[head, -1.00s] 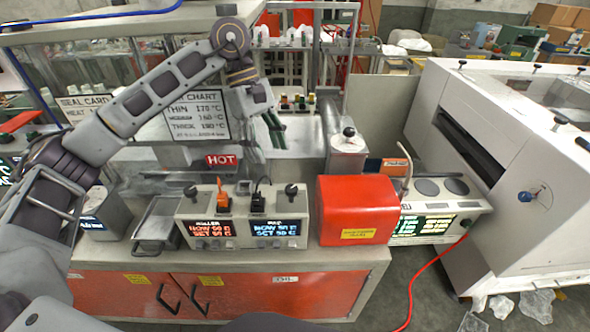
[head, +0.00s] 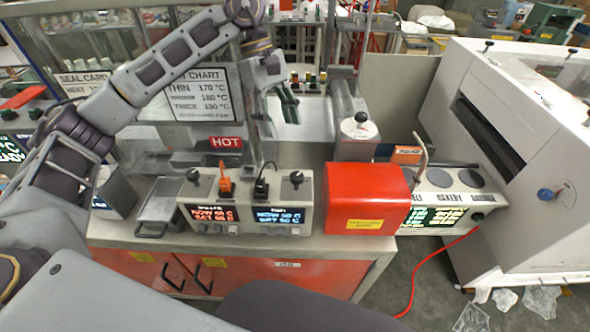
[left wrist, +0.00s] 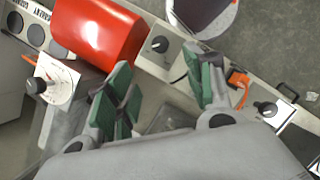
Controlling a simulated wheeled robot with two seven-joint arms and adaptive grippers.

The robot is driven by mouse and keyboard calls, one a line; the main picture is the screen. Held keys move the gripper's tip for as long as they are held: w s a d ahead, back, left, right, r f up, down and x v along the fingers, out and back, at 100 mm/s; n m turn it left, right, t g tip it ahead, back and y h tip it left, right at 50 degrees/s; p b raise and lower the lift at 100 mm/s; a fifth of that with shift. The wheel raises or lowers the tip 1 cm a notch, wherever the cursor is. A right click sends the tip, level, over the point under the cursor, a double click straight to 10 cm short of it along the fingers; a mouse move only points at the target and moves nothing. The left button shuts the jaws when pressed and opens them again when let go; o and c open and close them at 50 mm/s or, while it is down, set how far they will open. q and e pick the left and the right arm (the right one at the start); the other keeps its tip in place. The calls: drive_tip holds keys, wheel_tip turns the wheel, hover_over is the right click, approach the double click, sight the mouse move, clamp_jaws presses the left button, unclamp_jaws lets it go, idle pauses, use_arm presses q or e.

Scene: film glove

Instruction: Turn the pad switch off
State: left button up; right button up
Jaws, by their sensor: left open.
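The grey control box (head: 245,211) stands on the bench with two lit displays, a red-lettered one (head: 212,214) on the left and a blue-lettered pad one (head: 279,217) on the right. The black pad switch (head: 261,187) stands on top above the pad display, right of an orange switch (head: 225,183). My left gripper (head: 276,108) is open and empty, behind and above the box, touching no switch. In the left wrist view its green-padded fingers (left wrist: 163,92) are spread; the orange switch (left wrist: 238,78) shows beside the right finger, which seems to hide the pad switch. My right gripper is out of view.
A red cover (head: 365,196) stands directly right of the box, and a metal tray (head: 158,208) lies left of it. A silver canister with a black knob (head: 358,136) and a red HOT sign (head: 226,142) stand behind. Black knobs (head: 296,179) flank the switches.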

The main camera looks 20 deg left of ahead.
sight(296, 175)
use_arm(q)
drive_tip(key=b+x, duration=0.4)
drive_tip(key=x, duration=0.8)
drive_tip(key=shift+b, duration=0.35)
drive_tip(key=shift+s+d+f, duration=0.15)
drive_tip(key=shift+f, duration=0.55)
drive_tip(key=shift+d, duration=0.1)
drive_tip(key=shift+c, duration=1.3)
drive_tip(key=c, duration=0.7)
drive_tip(key=shift+c, duration=0.3)
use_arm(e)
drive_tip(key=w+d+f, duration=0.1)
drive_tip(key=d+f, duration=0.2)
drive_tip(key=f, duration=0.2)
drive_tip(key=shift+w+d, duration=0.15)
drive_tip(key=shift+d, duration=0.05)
